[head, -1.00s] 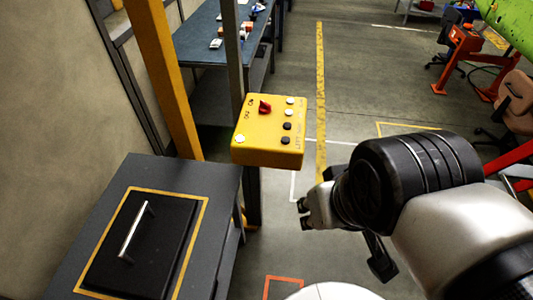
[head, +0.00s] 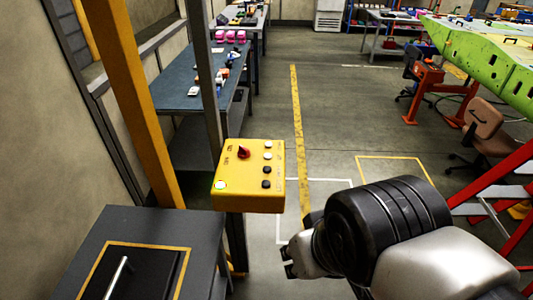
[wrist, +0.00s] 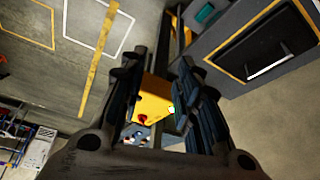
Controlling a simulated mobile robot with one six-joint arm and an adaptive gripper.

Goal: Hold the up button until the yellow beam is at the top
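The yellow control box (head: 248,199) is mounted on a grey post in the head view. The labels are too small to tell which button is up. My gripper (head: 288,262) is below and right of the box, apart from it. In the wrist view its fingers (wrist: 165,100) are spread and empty, with the box (wrist: 152,100) beyond them. A yellow upright (head: 130,95) stands left of the box; I cannot tell whether it is the yellow beam.
A dark cabinet (head: 195,240) with a handled panel stands left of and below the box. A blue-topped bench (head: 180,88) is behind. Red ladder-like rails (head: 500,190) and a green wing structure (head: 480,50) are at right. The floor between is clear.

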